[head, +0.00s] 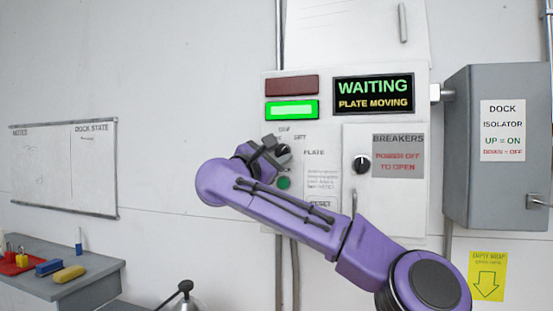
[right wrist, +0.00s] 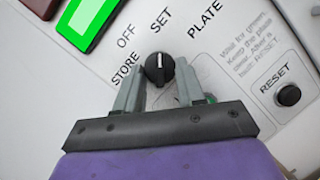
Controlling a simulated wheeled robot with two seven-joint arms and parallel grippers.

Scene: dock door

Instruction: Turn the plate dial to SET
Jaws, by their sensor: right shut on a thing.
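The plate dial (right wrist: 159,70) is a small black knob with a white pointer line. In the right wrist view the labels STORE, OFF and SET lie around it from left to top, and the pointer line points up toward SET. My right gripper (right wrist: 158,82) is shut on the dial, one grey finger on each side. In the head view my right gripper (head: 272,152) is at the dial on the wall panel and partly covers it and its labels. My left gripper is not in view.
The display (head: 373,94) reads WAITING, PLATE MOVING. A green lamp (head: 292,110) is lit below a dark red one (head: 292,85). A RESET button (right wrist: 289,95) sits right of the dial. The breakers knob (head: 361,164) and grey dock isolator box (head: 500,185) are further right.

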